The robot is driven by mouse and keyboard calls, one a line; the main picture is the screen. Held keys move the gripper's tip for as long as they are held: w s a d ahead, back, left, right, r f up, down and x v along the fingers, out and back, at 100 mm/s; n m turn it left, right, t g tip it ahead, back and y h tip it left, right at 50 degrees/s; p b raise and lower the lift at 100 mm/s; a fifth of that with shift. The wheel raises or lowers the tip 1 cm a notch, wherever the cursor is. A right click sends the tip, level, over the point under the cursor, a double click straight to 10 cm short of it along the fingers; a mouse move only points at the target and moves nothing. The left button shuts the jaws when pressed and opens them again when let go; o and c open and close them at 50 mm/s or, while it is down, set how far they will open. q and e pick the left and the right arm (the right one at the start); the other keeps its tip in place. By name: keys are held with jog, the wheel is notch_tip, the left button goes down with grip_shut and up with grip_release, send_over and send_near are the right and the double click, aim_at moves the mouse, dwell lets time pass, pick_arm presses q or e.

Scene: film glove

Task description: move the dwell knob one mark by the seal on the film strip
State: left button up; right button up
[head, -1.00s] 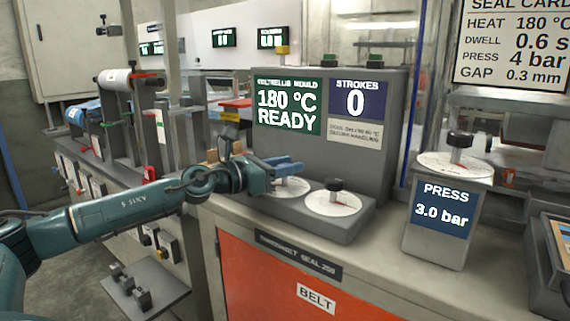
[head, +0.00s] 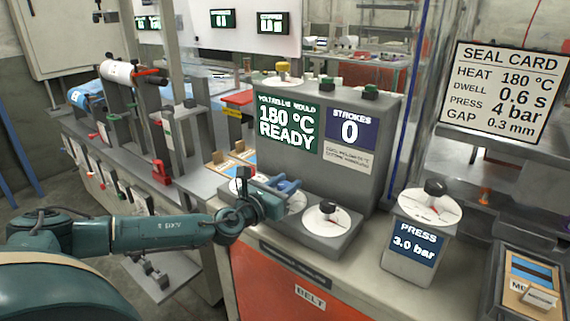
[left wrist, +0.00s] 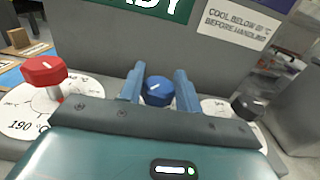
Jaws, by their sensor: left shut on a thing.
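My left gripper (head: 286,187) is at the middle dial of the grey sealing machine. In the left wrist view its blue fingers (left wrist: 158,86) stand either side of a blue knob (left wrist: 158,91) with a white pointer line and are shut on it. A white dial plate (head: 297,203) shows partly beside the gripper. The seal card (head: 505,92) reads dwell 0.6 s; I cannot read the middle dial's marks. A blue strip lies in the tray (head: 510,290) at the right; I cannot tell if it is the film strip. My right gripper is not in view.
A red knob (left wrist: 44,71) stands left of the fingers, a black knob (left wrist: 248,107) right. The machine screen (head: 287,122) reads 180 °C READY, the strokes screen (head: 349,130) 0. The press box (head: 413,243) reads 3.0 bar, its black knob (head: 435,188) on top.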

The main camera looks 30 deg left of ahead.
pick_arm(q)
jog(key=n+y+p, duration=0.1)
jog(key=p, duration=0.1)
jog(key=n+y+p, duration=0.1)
jog(key=y+p, duration=0.1)
jog(key=shift+r, duration=0.4)
jog(key=n+y+p, duration=0.1)
jog(key=y+p, duration=0.1)
jog(key=shift+f+n+g+y, duration=0.1)
jog(key=shift+n+g+y, duration=0.2)
jog(key=n+g+y+p, duration=0.1)
jog(key=y, duration=0.1)
jog(key=n+g+y+p, duration=0.1)
jog(key=n+y, duration=0.1)
jog(key=shift+f+y, duration=0.15)
jog(key=shift+y, duration=0.25)
jog(key=shift+n+y, duration=0.3)
jog(key=shift+n, duration=0.1)
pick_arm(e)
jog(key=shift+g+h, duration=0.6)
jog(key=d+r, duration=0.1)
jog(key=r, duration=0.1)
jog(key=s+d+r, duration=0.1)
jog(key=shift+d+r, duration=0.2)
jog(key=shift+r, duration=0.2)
pick_arm(q)
jog(key=shift+a, duration=0.1)
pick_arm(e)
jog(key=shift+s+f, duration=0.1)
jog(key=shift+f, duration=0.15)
